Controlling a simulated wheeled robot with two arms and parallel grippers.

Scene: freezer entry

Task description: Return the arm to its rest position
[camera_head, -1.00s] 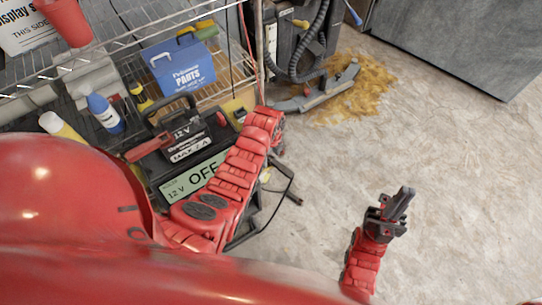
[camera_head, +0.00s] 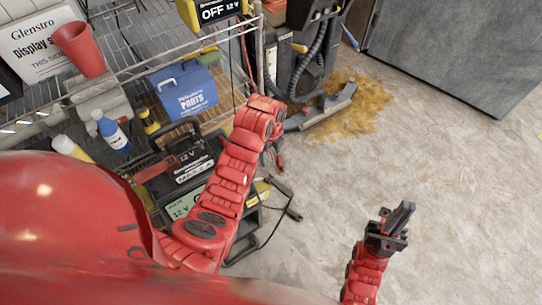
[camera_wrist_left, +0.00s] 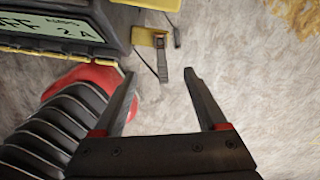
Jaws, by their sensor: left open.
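My left arm (camera_head: 235,165) is red and segmented. It reaches up from the lower left in the head view and bends down at its far end. Its gripper is mostly hidden behind the arm there. In the left wrist view my left gripper (camera_wrist_left: 164,85) is open, with nothing between its fingers and pale floor below. My right gripper (camera_head: 399,218) stands over the floor at lower right, apart from everything. Its fingers are seen nearly edge-on, so I cannot tell whether they are open.
A black battery charger (camera_head: 183,165) lies close left of my left arm. Its display corner (camera_wrist_left: 50,25) and a yellow clip (camera_wrist_left: 151,38) show in the wrist view. A wire shelf (camera_head: 135,55) holds a blue parts box (camera_head: 185,93). Floor (camera_head: 460,170) at right is clear.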

